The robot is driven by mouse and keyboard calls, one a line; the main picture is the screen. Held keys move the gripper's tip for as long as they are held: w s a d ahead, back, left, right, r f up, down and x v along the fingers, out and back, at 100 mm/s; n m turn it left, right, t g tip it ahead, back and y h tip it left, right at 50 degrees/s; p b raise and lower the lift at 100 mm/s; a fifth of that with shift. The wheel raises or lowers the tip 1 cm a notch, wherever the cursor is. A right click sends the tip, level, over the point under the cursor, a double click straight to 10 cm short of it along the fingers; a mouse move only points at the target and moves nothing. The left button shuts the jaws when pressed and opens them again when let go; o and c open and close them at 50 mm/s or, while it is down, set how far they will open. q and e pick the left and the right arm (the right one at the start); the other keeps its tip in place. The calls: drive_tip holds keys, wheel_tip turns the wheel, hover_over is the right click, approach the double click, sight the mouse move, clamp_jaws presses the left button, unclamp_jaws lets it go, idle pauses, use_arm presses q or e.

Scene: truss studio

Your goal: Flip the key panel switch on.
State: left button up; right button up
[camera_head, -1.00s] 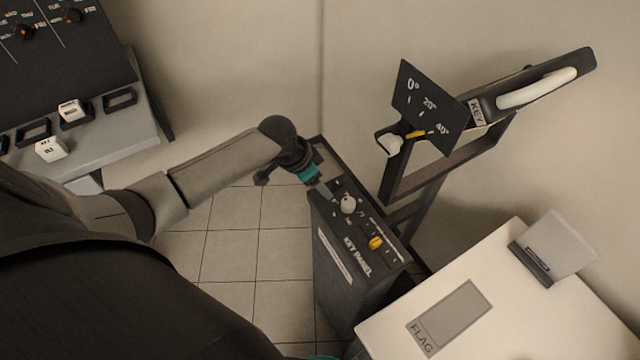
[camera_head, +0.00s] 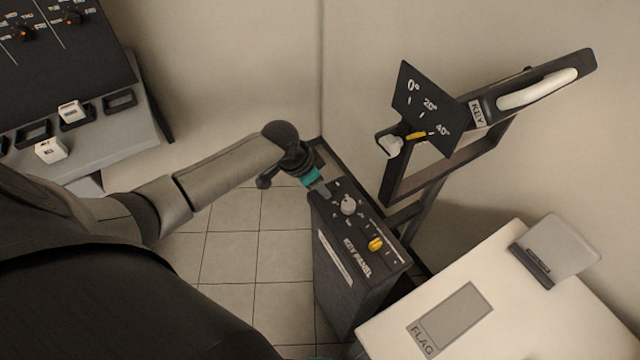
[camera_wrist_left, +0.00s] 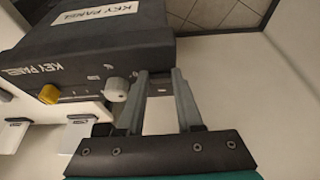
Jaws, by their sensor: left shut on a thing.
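The key panel (camera_head: 345,262) is a dark box standing on the floor, its sloped top carrying a pale round knob (camera_head: 348,205) and a yellow knob (camera_head: 375,244). My left gripper (camera_head: 324,192) is at the far left end of that top, beside the pale knob. In the left wrist view, my left gripper (camera_wrist_left: 161,75) has its fingertips at the panel's edge, with the pale knob (camera_wrist_left: 117,89) just left of the fingers. It is shut on a small part there, taken as the switch, which the fingers hide.
A pale table (camera_head: 440,285) with a FLAG mark is close on the right. A grey console (camera_head: 105,140) is at left.

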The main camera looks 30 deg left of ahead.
use_arm(q)
clamp_jaws()
drive_tip(key=shift+w+d+r+g+p, duration=0.1)
drive_tip(key=shift+r+g+p, duration=0.2)
drive_tip(key=shift+p, duration=0.55)
drive_tip(key=shift+w+g+y+p, duration=0.25)
drive_tip(key=shift+g+y+p, duration=0.15)
drive_tip(key=shift+g+p, duration=0.15)
drive_tip(key=o, duration=1)
unclamp_jaws()
drive_tip(key=shift+c, duration=0.2)
drive_tip(key=shift+s, duration=0.1)
drive_tip(key=p+v, duration=0.1)
drive_tip(key=v, duration=1.4)
drive_tip(key=shift+p, duration=0.3)
